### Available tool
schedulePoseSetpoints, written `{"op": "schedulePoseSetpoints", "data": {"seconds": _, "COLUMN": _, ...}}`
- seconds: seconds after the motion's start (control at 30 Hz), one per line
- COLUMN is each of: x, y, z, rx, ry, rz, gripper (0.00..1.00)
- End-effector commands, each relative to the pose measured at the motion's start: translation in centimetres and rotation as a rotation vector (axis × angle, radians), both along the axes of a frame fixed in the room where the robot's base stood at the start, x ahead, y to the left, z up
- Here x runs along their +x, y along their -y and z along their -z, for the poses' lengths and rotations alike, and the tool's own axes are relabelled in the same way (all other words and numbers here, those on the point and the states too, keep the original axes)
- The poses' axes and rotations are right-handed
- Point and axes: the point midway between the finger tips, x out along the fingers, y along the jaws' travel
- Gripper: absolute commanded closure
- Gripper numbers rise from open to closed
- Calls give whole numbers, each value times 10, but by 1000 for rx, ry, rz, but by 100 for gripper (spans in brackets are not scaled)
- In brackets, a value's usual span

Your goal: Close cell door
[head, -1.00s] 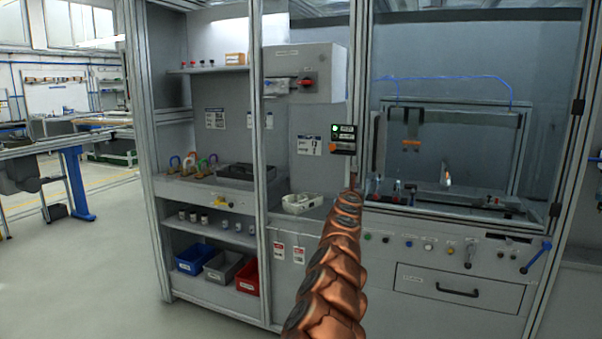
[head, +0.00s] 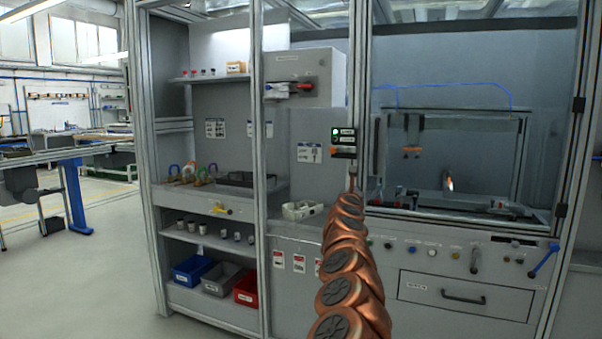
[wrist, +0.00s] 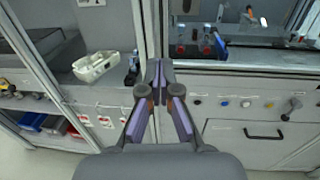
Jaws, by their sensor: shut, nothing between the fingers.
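The cell door (head: 455,215) is the framed clear panel on the right of the cabinet, with dark hinges (head: 578,105) on its right side. Its left edge lies close to the post beside the signal box; I cannot tell whether a small gap is left. In the head view my copper arm reaches up to that left edge, and my gripper (head: 352,172) is small and partly hidden there. In the wrist view my gripper (wrist: 157,70) is shut and empty, its tips in front of the post. I cannot tell whether they touch it.
A signal box (head: 343,141) with a green light hangs on the post. A white tray (head: 302,210) lies left of my gripper. Knobs, a blue lever (head: 543,260) and a drawer (head: 465,297) sit below the door. Open floor (head: 100,285) lies at left.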

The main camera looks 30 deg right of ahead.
Motion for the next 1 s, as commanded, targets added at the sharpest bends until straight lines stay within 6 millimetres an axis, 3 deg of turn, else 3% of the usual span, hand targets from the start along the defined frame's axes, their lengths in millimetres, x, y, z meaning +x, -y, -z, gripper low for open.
{"op": "schedulePoseSetpoints", "data": {"seconds": 0.17, "x": -4, "y": -5, "z": 3, "rx": 1, "ry": 2, "rz": -3, "gripper": 100}}
{"op": "schedulePoseSetpoints", "data": {"seconds": 1.0, "x": 55, "y": -108, "z": -67, "rx": -216, "ry": -60, "rz": -295, "gripper": 100}}
